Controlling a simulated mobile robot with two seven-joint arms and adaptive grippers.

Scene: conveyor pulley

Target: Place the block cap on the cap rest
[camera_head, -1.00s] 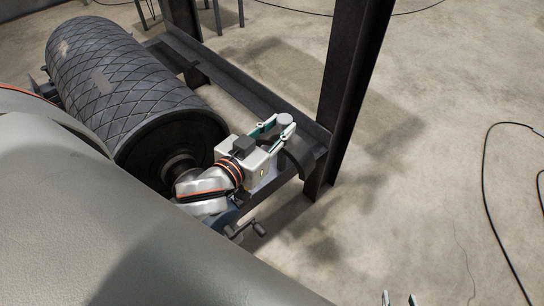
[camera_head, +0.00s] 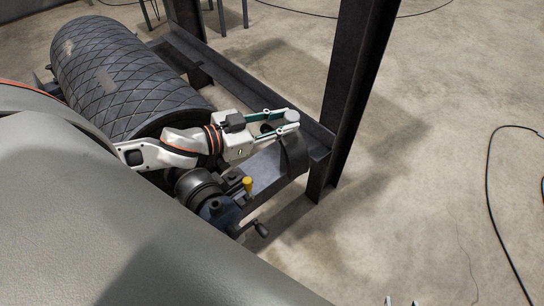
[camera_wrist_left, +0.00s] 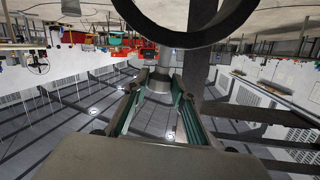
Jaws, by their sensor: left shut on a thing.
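My left gripper (camera_head: 283,119) is shut on the light grey knob of the block cap (camera_head: 294,155), a dark curved piece hanging below the fingers. In the left wrist view the knob is between the green-lined fingers and the cap (camera_wrist_left: 190,39) shows as a dark arch at the top. In the head view the cap overlaps the dark frame beam near the post; I cannot tell whether it touches anything. I cannot pick out the cap rest for certain. Only the fingertips of my right gripper (camera_head: 400,302) show at the bottom edge, apart with floor between them.
A large ribbed dark pulley (camera_head: 120,75) lies behind my left arm. A blue bearing block (camera_head: 220,212) with a yellow piece (camera_head: 247,184) and a crank handle stands below it. A dark steel post (camera_head: 350,90) rises right of the cap. Open concrete floor lies right.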

